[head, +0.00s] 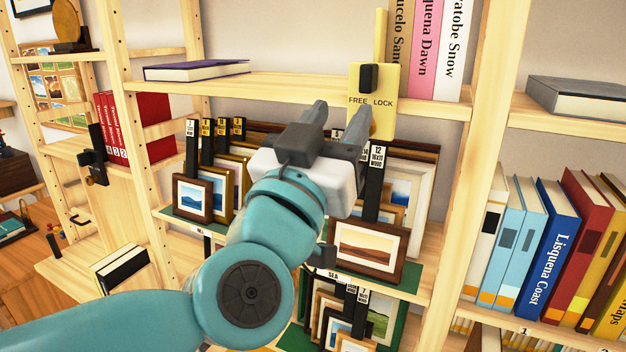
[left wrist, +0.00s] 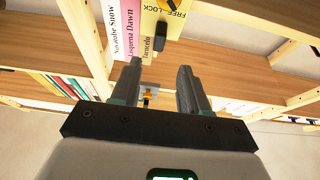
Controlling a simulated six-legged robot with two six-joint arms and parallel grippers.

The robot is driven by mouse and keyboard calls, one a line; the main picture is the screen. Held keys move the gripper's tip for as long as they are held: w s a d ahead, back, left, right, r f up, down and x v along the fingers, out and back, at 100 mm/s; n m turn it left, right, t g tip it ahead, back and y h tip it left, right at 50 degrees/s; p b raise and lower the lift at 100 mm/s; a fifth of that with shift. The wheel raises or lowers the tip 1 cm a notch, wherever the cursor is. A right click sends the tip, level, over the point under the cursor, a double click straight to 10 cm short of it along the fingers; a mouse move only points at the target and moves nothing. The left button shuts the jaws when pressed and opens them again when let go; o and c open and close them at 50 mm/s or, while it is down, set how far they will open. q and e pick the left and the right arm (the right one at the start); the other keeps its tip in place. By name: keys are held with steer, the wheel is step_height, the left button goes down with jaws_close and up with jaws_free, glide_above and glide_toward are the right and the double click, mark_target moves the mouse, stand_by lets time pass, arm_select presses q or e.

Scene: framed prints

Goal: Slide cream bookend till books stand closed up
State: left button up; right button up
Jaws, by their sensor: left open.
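The cream bookend (head: 385,70) stands on the upper shelf, left of the books. Its front plate reads FREE and LOCK and bears a black knob (head: 368,78); I cannot tell which setting it is on. Right of it stand a tan book (head: 399,35), a pink book (head: 427,50) and a white book (head: 455,50), close together; their tops are cut off. My left gripper (head: 338,114) is open and empty, in front of and below the bookend. The left wrist view shows the knob (left wrist: 160,38) beyond the open fingertips (left wrist: 160,68). My right gripper is not in view.
A wooden upright (head: 490,100) stands right of the books. A dark blue book (head: 197,70) lies on the shelf further left; the shelf between is bare. Below, framed prints (head: 366,247) fill the bays. More books (head: 550,250) stand at the right.

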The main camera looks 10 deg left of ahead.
arm_select(q)
steer(key=b+v, duration=0.1)
steer(key=v, duration=0.6)
steer(key=shift+s, duration=0.1)
